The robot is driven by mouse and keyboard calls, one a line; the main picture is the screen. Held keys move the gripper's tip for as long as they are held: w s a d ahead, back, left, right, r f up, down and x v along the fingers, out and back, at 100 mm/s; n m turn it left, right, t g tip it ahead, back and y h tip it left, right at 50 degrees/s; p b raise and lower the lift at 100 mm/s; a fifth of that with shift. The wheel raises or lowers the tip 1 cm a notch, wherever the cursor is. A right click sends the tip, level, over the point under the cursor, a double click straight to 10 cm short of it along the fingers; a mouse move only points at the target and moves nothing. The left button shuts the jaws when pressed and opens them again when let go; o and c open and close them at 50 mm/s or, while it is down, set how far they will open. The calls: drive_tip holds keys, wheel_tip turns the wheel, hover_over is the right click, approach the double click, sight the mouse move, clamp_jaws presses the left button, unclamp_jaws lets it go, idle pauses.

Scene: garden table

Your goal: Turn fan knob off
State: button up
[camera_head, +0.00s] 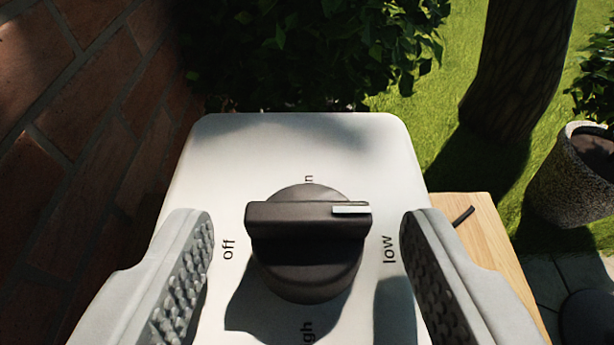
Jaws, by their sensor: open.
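The black fan knob (307,245) stands up from a pale panel (290,145) with rounded corners. Its raised grip bar lies across the picture, and the white mark (351,210) is at its right end, towards the word "low". The word "off" is on the left. The lettering above and below is partly hidden by the knob. My gripper (307,222) is open, with one ridged finger to the left and one to the right of the knob. Gaps show between both fingers and the knob.
A brick wall (70,130) runs along the left. A leafy bush (310,50) is behind the panel. A wooden tabletop (490,240) shows at the right, with a stone planter (570,180) and a tree trunk (520,60) beyond it.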

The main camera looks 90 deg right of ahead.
drive_tip(key=shift+d+f, duration=0.25)
drive_tip(key=shift+d, duration=0.25)
drive_tip(key=c, duration=1)
